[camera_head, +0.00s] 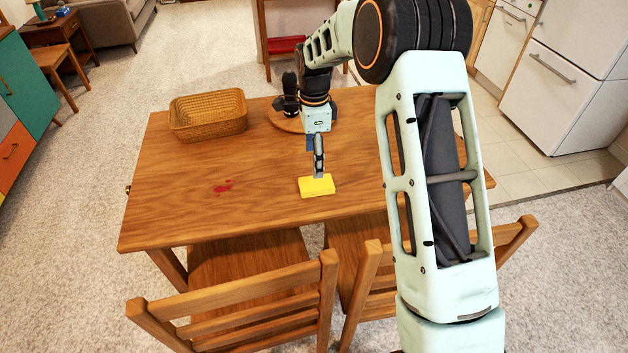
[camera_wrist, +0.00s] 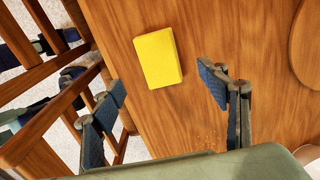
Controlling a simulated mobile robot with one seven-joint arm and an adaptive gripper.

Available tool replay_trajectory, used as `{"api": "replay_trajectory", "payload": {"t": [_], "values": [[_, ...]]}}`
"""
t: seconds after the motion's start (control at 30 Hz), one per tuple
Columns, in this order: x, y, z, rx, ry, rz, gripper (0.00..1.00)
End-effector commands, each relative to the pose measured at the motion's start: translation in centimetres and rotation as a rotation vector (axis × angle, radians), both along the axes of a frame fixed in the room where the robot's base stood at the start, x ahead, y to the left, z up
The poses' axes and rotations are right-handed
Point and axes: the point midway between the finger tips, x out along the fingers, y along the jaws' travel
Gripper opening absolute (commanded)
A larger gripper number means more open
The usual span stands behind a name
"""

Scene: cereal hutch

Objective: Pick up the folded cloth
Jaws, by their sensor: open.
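The folded cloth (camera_head: 317,186) is a flat yellow rectangle lying on the wooden table (camera_head: 170,160), towards its front edge. It also shows whole in the wrist view (camera_wrist: 158,57), top centre. My gripper (camera_head: 319,160) points down over the table, close to the cloth in the head view. In the wrist view, its two dark blue fingers (camera_wrist: 162,90) are spread wide with nothing between them, and the cloth lies past their tips. The head view does not clearly show the height of the fingers above the cloth.
A wicker basket (camera_head: 208,115) stands at the table's back left. A round wooden board (camera_head: 286,120) lies behind my gripper. A red smear (camera_head: 224,187) marks the tabletop left of the cloth. Two wooden chairs (camera_head: 235,290) stand at the front edge.

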Motion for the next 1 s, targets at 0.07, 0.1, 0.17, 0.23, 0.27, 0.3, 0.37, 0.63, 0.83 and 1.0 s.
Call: {"api": "replay_trajectory", "payload": {"t": [0.07,0.1,0.17,0.23,0.27,0.3,0.37,0.63,0.83,1.0], "values": [[-0.1,-0.1,-1.6,-0.001,0.003,0.000,0.68],[-0.1,-0.1,-2.1,-0.001,0.003,0.000,0.68],[0.0,-0.1,-2.8,0.001,0.000,0.000,0.68],[0.0,-0.1,-3.4,0.001,0.000,0.000,0.68],[0.0,-0.1,-3.6,0.001,-0.001,0.000,0.68],[0.0,-0.1,-3.7,0.001,-0.002,0.000,0.68],[0.0,-0.1,-4.0,0.001,-0.002,0.000,0.68],[-0.1,-0.7,-7.5,0.002,0.001,0.000,0.68],[0.0,-0.6,-8.9,0.002,-0.004,0.002,0.68],[0.0,-0.6,-8.9,0.002,-0.004,0.001,0.65]]}}
